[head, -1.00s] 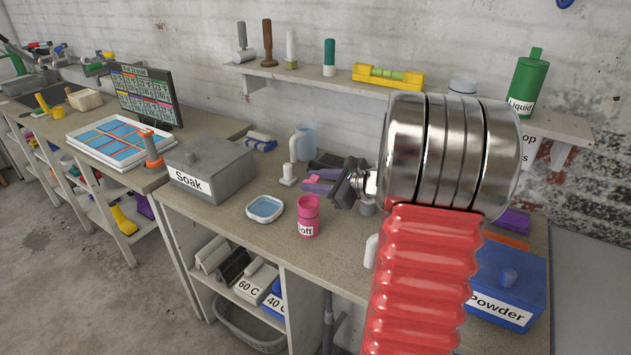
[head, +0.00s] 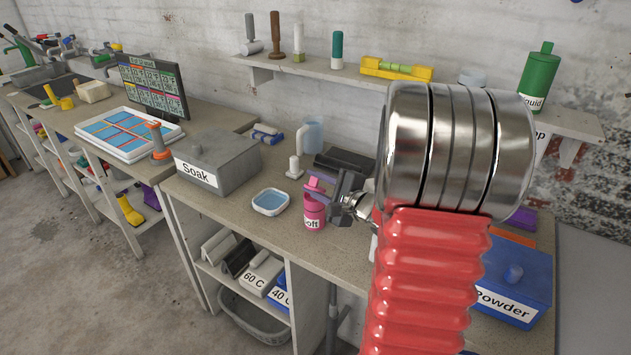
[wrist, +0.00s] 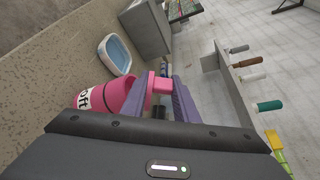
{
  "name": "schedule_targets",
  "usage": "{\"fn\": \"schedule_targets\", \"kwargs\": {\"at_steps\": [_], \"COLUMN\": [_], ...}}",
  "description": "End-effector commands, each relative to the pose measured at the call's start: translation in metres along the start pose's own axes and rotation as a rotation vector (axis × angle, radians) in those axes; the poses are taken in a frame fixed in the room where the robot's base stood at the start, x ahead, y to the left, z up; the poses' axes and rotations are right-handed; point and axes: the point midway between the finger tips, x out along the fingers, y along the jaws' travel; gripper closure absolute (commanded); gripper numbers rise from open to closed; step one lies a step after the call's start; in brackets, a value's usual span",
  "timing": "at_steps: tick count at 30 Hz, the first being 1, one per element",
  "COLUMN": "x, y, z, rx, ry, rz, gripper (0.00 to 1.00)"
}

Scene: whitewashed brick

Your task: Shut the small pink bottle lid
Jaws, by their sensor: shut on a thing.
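The small pink bottle (head: 315,214), labelled "oft" as far as I can read, stands upright on the worktop. It also shows in the wrist view (wrist: 98,97), lying sideways in the picture at left. My gripper (head: 318,186) is at the top of the bottle, reaching in from the right. In the wrist view its two purple fingers (wrist: 160,90) are shut on a pink lid piece (wrist: 160,84) beside the bottle's top. The fingers hide part of the lid, so I cannot tell how far it is open.
A small white tray with blue inside (head: 270,202) sits left of the bottle. The grey Soak box (head: 215,160) is farther left. A white tap-like pipe (head: 299,150) stands behind. A blue Powder box (head: 510,285) is at right. A shelf (head: 330,80) runs above.

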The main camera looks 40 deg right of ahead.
Motion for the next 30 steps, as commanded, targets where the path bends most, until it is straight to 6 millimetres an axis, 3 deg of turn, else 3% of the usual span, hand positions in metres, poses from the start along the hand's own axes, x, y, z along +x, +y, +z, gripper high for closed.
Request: {"fn": "schedule_targets", "kwargs": {"at_steps": [12,26,27,30], "x": [-0.0008,-0.0009,-0.0009,-0.0009], "y": [0.0072,0.0077,0.0077,0.0076], "z": [0.0017,0.0019,0.0019,0.0019], "rx": [-0.132,-0.143,-0.143,-0.143], "ry": [0.0,-0.001,-0.001,-0.001], "rz": [-0.054,-0.059,-0.058,-0.059], "gripper": [0.95,0.95,0.72,0.72]}}
